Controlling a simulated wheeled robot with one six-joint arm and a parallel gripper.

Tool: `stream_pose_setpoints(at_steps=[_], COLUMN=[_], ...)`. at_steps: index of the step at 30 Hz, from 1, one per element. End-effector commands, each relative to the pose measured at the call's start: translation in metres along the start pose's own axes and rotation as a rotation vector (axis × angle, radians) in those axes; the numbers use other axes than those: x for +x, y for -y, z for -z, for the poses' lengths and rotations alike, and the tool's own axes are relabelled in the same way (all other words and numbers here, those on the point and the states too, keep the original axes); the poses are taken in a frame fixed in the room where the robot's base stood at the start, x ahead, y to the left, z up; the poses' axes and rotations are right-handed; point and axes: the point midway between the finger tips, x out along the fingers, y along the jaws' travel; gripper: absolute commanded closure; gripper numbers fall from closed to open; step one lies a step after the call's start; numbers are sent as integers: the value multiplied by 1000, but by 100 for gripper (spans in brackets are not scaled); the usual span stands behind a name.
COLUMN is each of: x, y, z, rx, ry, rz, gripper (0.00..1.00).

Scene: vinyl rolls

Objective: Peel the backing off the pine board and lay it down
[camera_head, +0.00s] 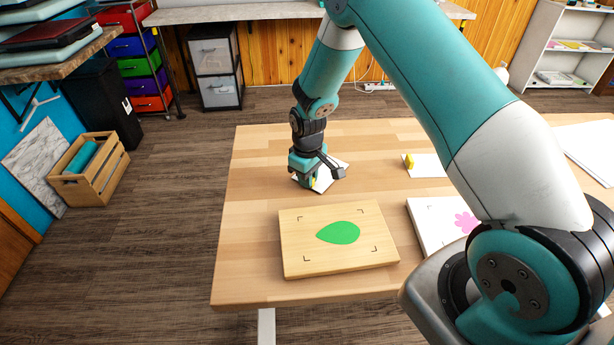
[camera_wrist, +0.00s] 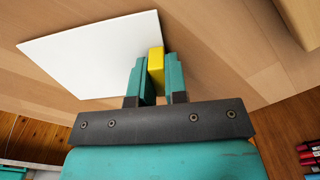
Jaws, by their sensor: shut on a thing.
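The pine board (camera_head: 300,253) lies flat near the front of the table, with a green leaf-shaped decal (camera_head: 338,233) on it inside dark corner marks. My gripper (camera_head: 314,182) is behind the board, low over the table. It is shut on the yellow tab (camera_wrist: 155,68) of a white backing sheet (camera_wrist: 88,58). The sheet is apart from the board and at or just above the tabletop; I cannot tell whether it touches. In the head view my gripper hides much of the sheet (camera_head: 339,164).
The wooden table (camera_head: 250,200) has bare room left of the board. A white board (camera_head: 428,222) with a pink flower lies to its right, partly behind my arm. Another white sheet (camera_head: 432,166) with a yellow tab (camera_head: 408,161) lies behind that. A wooden crate (camera_head: 98,180) stands on the floor.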

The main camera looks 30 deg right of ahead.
Motion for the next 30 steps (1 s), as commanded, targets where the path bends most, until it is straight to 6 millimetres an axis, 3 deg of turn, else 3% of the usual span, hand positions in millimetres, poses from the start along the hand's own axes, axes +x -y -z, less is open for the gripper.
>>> stream_pose_setpoints(at_steps=[18, 19, 22, 28, 30], x=[2, 2, 2, 2, 2], y=[0, 0, 0, 0, 0], z=[0, 0, 0, 0, 0], rx=[0, 0, 0, 0, 0], ry=[0, 0, 0, 0, 0], rz=[0, 0, 0, 0, 0], gripper=[100, 82, 59, 57, 43])
